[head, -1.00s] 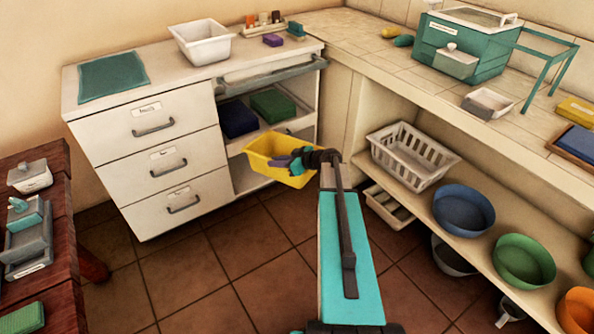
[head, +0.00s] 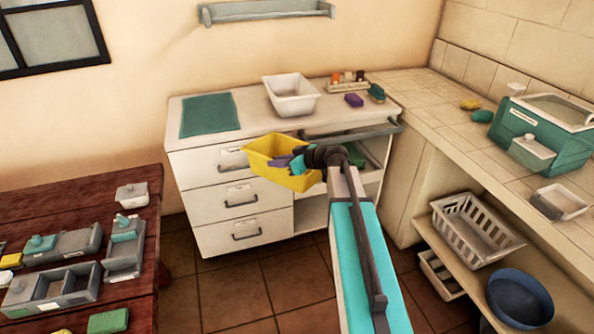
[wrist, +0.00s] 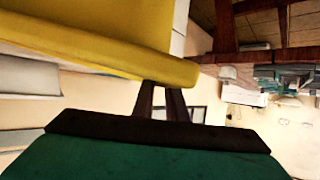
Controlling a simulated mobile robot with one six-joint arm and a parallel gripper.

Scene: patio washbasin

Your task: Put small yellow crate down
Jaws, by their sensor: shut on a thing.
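The small yellow crate (head: 268,153) hangs in the air in front of the white drawer cabinet in the head view, a little tilted. My gripper (head: 298,163) is shut on its right side. In the wrist view the crate (wrist: 110,40) fills the upper left, and my gripper's fingers (wrist: 160,103) meet its rim. The cabinet top (head: 250,115) lies behind the crate, with bare room between the green mat (head: 210,115) and the white basin (head: 291,95). The crate's far underside is hidden.
A purple block (head: 353,100) and a small rack (head: 347,86) of bottles stand on the cabinet top. A wooden table (head: 70,190) with grey trays is at left. A tiled counter with a green box (head: 540,130) and a shelf with a white basket (head: 470,228) are at right.

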